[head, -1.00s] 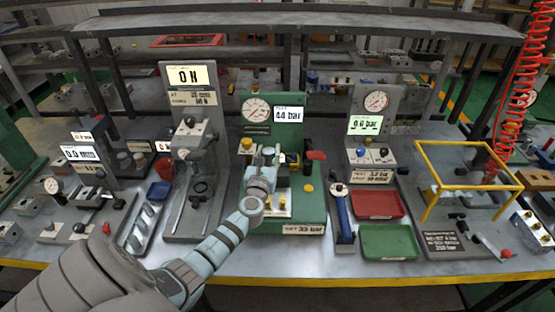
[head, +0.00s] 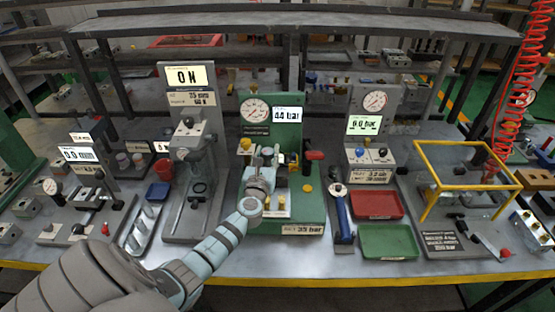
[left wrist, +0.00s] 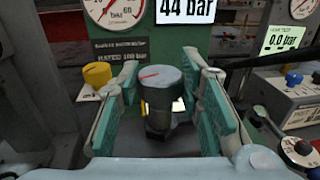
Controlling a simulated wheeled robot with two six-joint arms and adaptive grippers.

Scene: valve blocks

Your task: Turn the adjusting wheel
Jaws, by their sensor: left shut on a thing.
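My left gripper (head: 265,158) reaches down over the front of the green test stand (head: 308,212). In the head view the gripper mostly hides the wheel. My right gripper is not in view.
A yellow knob (left wrist: 97,74) stands left of the fingers, and a red-topped part (head: 315,156) stands right of the gripper. A grey press stand (head: 180,222) is on the left. A blue-handled tool (head: 342,215), a red tray (head: 378,216) and a green tray (head: 388,256) lie right.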

